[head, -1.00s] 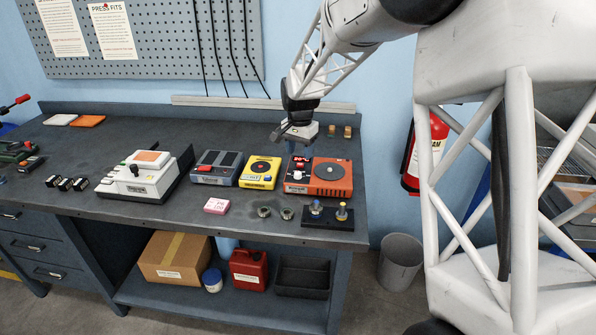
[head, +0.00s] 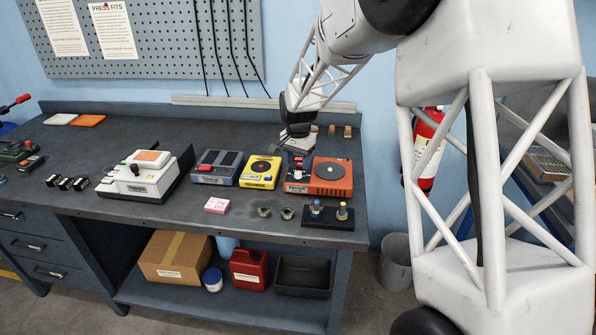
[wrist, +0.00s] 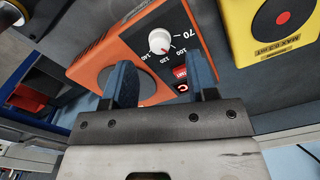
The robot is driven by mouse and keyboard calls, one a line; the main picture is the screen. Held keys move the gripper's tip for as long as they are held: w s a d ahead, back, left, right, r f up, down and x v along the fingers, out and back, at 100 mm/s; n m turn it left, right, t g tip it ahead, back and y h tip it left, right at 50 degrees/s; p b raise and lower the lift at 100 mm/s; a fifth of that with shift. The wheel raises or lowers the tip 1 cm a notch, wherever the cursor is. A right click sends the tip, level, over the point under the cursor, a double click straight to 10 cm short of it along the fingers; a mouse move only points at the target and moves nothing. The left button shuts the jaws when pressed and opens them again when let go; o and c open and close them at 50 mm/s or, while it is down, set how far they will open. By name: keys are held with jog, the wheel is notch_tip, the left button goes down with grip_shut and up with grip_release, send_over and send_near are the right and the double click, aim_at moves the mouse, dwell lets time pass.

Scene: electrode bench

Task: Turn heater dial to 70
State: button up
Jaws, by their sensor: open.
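The orange heater (head: 331,176) stands at the right of the bench, with a round dark plate on top and a black control panel at its left. In the wrist view the orange heater (wrist: 98,48) shows its white dial (wrist: 160,41) with a red pointer mark, on a scale whose readable numbers include 70, 120 and 140. The pointer sits on the side toward 120, away from 70. My gripper (wrist: 161,75) is open, its two blue-grey fingers apart below the dial in the picture, with nothing between them. In the head view my gripper (head: 294,140) hangs above the heater's back left.
A yellow device (head: 260,172) stands close left of the heater; it also fills the upper right of the wrist view (wrist: 262,28). A black stand (head: 328,216) with blue and yellow-topped posts is in front. Small brass pieces (head: 331,131) stand behind.

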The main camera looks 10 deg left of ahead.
aim_at(298, 172)
jog(key=shift+f, duration=2.1)
jog(key=c, duration=0.9)
